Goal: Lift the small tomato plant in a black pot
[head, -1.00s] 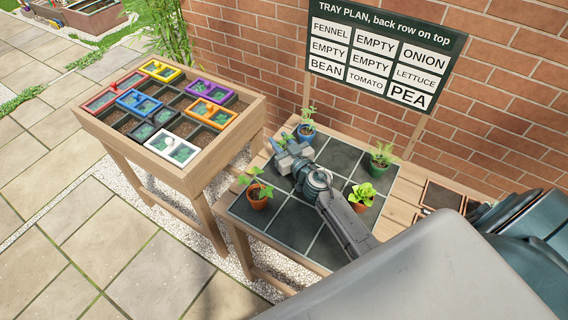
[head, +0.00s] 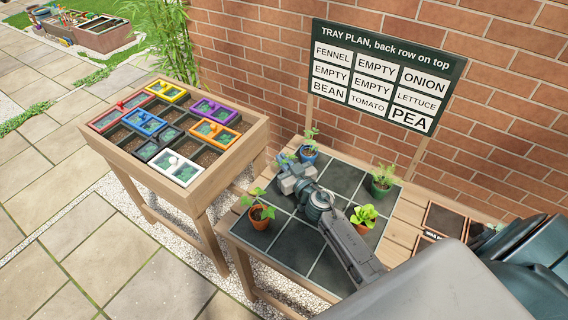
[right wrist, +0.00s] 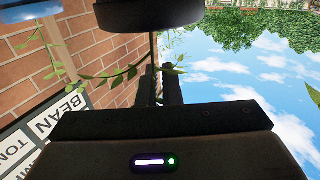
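I cannot make out a black pot for certain in the head view. My right gripper (head: 292,180) is low over the far left of the dark tiled bench and hides what is directly behind it. Just behind it stands a blue pot (head: 308,154) with a leafy plant. In the right wrist view, my two dark fingers (right wrist: 160,85) are seen with a narrow gap. A dark rounded object (right wrist: 150,12) sits beyond them, and I cannot tell whether it is a pot. A thin leafy stem (right wrist: 115,75) crosses beside the fingers. My left gripper is out of view.
A terracotta pot (head: 260,213) stands left of the gripper, a green pot (head: 382,187) and an orange pot with lettuce (head: 362,221) to the right. A wooden planter (head: 200,180) with coloured frames stands left. The plan sign (head: 385,75) is behind the bench.

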